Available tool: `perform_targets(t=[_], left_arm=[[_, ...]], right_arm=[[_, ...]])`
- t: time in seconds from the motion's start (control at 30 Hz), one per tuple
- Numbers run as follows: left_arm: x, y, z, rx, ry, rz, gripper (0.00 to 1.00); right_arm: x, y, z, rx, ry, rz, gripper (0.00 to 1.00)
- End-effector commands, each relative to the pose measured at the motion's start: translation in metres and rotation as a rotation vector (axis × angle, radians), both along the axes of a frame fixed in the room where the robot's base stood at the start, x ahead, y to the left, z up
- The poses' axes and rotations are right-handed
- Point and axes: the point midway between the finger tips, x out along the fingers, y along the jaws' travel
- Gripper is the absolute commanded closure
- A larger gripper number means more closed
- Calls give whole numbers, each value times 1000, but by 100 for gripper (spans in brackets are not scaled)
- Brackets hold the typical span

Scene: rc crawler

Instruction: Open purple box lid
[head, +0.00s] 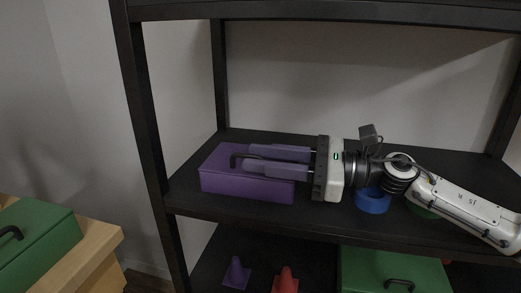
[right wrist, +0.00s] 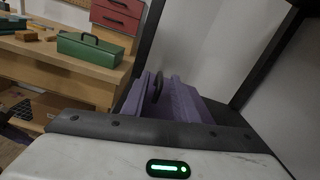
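The purple box (head: 222,182) sits on the middle black shelf with its lid down. Its dark curved handle (head: 235,158) is on top and also shows in the right wrist view (right wrist: 158,84). My right gripper (head: 246,158) reaches in from the right, low over the lid. Its two purple-grey fingers are apart, one on each side of the handle, with a gap between them in the right wrist view (right wrist: 158,98). Part of the handle and lid is hidden by the fingers. Whether a finger touches the handle I cannot tell. My left gripper is not in view.
A blue ring-shaped object (head: 372,202) stands on the shelf under my right arm. Black shelf posts (head: 150,120) rise at the left. Below are a purple cone (head: 236,272), a red cone (head: 285,279) and a green box (head: 390,268). A green toolbox (head: 42,240) sits on a wooden bench.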

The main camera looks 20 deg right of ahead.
Motion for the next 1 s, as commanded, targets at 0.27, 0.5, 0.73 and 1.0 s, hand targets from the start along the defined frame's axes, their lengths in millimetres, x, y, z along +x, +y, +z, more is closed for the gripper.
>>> perform_targets(t=[0.27, 0.5, 0.73, 1.0], left_arm=[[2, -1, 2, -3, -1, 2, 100], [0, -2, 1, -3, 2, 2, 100], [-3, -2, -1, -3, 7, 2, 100], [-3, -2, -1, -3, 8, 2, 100]], right_arm=[[3, 5, -1, -1, 0, -1, 74], [3, 4, -1, -1, 0, 0, 99], [3, 4, -1, -1, 0, 0, 100], [3, 4, -1, -3, -1, -1, 100]])
